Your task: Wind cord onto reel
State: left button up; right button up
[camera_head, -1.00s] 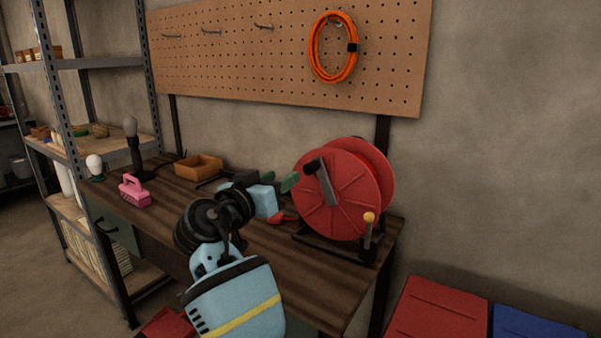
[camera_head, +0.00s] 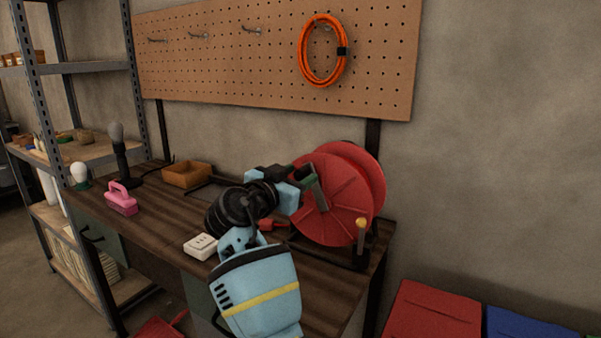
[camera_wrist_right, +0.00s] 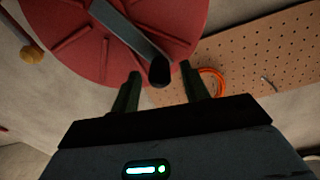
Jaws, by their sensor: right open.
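The red reel (camera_head: 338,205) stands on its dark frame at the right end of the workbench. Its grey crank arm (camera_wrist_right: 122,28) ends in a dark handle (camera_wrist_right: 160,71). My right gripper (camera_head: 300,177) is at the crank, in front of the reel's face. In the right wrist view its two fingers (camera_wrist_right: 160,88) are apart, with the handle showing between their tips; whether they touch it I cannot tell. An orange coiled cord (camera_head: 302,55) hangs on the pegboard. A red plug-like piece (camera_head: 272,225) lies beside the reel. My left gripper is not in view.
A yellow knob (camera_head: 361,222) stands on the reel frame's right. Red and blue bins (camera_head: 432,312) stand at lower right.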

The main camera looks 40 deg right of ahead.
jog(key=shift+w+d, duration=0.25)
jog(key=shift+d, duration=0.4)
grip_shut()
